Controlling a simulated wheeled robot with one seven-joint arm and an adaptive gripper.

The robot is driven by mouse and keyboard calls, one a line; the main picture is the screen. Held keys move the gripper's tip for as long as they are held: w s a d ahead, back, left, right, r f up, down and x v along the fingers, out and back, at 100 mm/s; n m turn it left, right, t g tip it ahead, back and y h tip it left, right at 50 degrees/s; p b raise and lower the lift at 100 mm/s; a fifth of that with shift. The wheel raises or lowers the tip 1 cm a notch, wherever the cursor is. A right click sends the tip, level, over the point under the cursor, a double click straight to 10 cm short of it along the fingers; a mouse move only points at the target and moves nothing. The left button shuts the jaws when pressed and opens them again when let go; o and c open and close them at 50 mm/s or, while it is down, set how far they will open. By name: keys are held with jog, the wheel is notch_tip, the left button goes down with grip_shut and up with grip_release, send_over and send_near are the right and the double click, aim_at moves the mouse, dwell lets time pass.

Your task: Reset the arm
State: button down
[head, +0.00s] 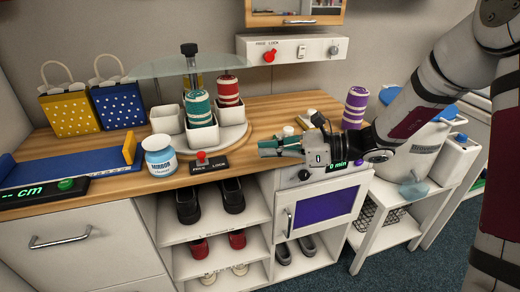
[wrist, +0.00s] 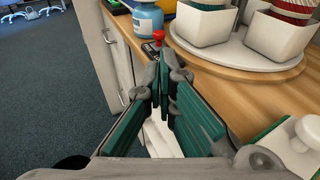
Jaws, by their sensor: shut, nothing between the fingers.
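My gripper (head: 262,146) reaches in from the right over the front edge of the wooden counter (head: 270,119), above the small oven. Its fingers are shut and hold nothing. In the wrist view the closed green-padded fingers (wrist: 160,62) point toward the counter's front edge, with the small red knob (wrist: 158,36) just beyond the tips. My arm (head: 432,92) comes from the upper right and hides part of the counter's right end.
A round tray (head: 235,135) bears white cups with green and red spools. A blue-labelled jar (head: 160,157), a red-knobbed lock box (head: 210,162) and a purple spool (head: 355,107) stand on the counter. Shoe shelves (head: 215,228) and the oven (head: 325,205) are below.

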jog(key=s+d+r+n+g+h, duration=0.1)
jog(key=s+r+n+g+h, duration=0.15)
jog(key=s+n, duration=0.55)
jog(key=s+r+n+g+h, duration=0.2)
jog(key=s+r+n+h, duration=0.15)
jog(key=s, duration=0.75)
jog(key=s+d+n+t+h, duration=0.3)
jog(key=s+d+n+h, duration=0.65)
jog(key=s+d, duration=0.6)
notch_tip(320, 180, up, 16)
jog(key=t+p, duration=0.2)
jog(key=p, duration=1.2)
jog(key=shift+a+f+m+t+p, duration=0.15)
jog(key=shift+a+m+t+p, duration=0.1)
jog(key=shift+m+t+p, duration=0.15)
